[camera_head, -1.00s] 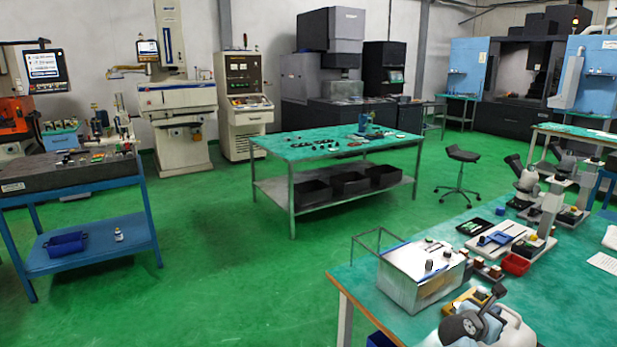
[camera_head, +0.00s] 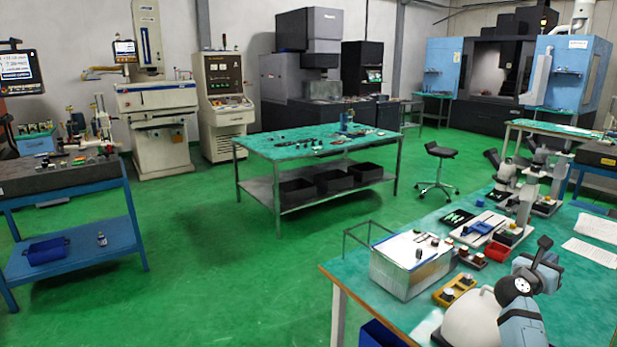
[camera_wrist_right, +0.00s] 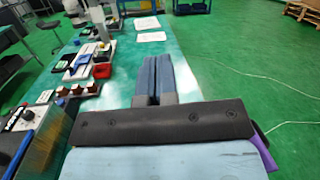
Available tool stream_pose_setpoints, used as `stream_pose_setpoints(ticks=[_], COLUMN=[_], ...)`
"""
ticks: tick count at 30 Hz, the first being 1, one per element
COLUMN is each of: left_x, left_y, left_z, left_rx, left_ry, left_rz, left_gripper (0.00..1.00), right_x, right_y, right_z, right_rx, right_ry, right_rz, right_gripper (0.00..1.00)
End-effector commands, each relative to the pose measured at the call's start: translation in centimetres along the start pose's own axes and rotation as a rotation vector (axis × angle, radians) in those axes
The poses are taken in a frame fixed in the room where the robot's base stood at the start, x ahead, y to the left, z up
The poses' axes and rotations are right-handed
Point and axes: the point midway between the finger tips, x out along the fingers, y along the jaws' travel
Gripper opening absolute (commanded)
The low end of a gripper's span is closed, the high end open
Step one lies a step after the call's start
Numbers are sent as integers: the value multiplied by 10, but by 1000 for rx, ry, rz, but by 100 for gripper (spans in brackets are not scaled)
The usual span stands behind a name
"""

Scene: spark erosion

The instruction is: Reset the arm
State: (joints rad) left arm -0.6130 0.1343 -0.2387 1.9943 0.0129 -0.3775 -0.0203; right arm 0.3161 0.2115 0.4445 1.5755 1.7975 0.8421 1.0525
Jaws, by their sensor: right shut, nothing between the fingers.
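My right arm reaches in at the lower right of the head view, in front of the bench. My right gripper (camera_head: 543,250) is above the green bench top (camera_head: 585,300), to the right of the metal box. In the right wrist view its two blue fingers (camera_wrist_right: 156,75) lie side by side, shut, with nothing between them. They point along the bench towards the white papers. My left arm and gripper are not in view.
On the bench, a metal box (camera_head: 408,268), a yellow tray (camera_head: 459,289), a red bin (camera_head: 497,252) and microscopes (camera_head: 505,165) stand left of and beyond my gripper. White papers (camera_head: 592,250) lie on the right. Open green floor (camera_head: 230,270) spreads left of the bench.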

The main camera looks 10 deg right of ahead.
Motion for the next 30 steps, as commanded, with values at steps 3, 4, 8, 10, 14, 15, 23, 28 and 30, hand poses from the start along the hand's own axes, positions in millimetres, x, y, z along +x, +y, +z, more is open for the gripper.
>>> stream_pose_setpoints(ticks=[3,4,8,10,14,15,23,28,30], left_x=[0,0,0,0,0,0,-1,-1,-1], left_y=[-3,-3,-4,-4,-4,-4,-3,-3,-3], left_z=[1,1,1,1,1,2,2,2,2], left_rx=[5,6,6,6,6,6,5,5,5], left_ry=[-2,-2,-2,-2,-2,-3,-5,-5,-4], left_rz=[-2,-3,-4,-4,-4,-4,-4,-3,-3], left_gripper=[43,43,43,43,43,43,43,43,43], right_x=[47,56,85,98,118,107,21,-56,-97], right_y=[-36,-43,-71,-85,-108,-97,-28,16,32], right_z=[47,57,98,120,159,154,127,80,50], right_rx=[-38,-46,-75,-90,-115,-186,-714,-1091,-1265], right_ry=[-116,-140,-229,-272,-349,-386,-705,-960,-1092], right_rz=[-51,-61,-100,-119,-152,-124,48,172,230], right_gripper=[0,0,0,0,0,0,0,0,0])
